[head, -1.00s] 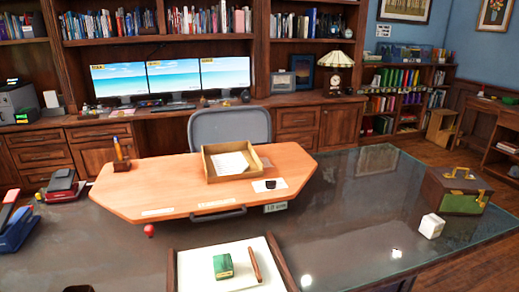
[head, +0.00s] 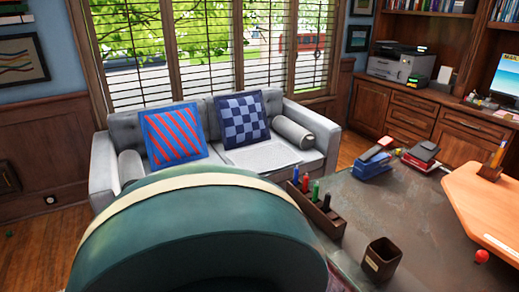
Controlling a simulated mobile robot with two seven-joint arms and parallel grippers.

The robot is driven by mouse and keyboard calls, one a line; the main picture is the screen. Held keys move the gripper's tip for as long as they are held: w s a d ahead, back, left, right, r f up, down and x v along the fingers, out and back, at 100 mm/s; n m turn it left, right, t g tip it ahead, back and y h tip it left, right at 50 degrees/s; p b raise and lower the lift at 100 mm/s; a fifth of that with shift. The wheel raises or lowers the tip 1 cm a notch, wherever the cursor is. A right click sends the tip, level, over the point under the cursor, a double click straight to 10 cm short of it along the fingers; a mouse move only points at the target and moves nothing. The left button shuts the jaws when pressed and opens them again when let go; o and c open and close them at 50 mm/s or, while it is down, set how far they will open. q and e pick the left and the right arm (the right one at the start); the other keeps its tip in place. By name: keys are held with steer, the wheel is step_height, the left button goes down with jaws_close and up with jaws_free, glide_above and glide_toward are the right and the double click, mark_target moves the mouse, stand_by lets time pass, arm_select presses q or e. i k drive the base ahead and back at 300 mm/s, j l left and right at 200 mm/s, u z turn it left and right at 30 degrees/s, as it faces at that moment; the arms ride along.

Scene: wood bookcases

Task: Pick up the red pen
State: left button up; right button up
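A red pen (head: 326,202) stands upright in a dark brown pen holder (head: 318,217) near the left edge of the glass-topped desk. A green pen (head: 315,190) and a blue pen (head: 305,184) stand beside it in the same holder. The lower part of the red pen is hidden inside the holder. Neither of my grippers shows in the head view.
A green rounded chair back (head: 190,240) fills the lower left, close to the holder. A square brown cup (head: 381,260) stands to its right. A blue stapler-like item (head: 372,167) lies further back. Bare desk (head: 400,205) lies between. A grey sofa (head: 220,130) stands behind.

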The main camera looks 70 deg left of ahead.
mark_target(306, 177)
steer(key=u, duration=2)
steer(key=z, duration=0.5)
steer(key=j+z, duration=0.25)
steer(key=z, duration=0.15)
steer(key=i+j+z, duration=0.1)
steer(key=j+z, duration=0.45)
steer(key=z, duration=0.2)
steer(key=j+z, duration=0.2)
steer(key=j, duration=0.3)
steer(key=k+j+z, duration=0.2)
steer(key=j, duration=0.3)
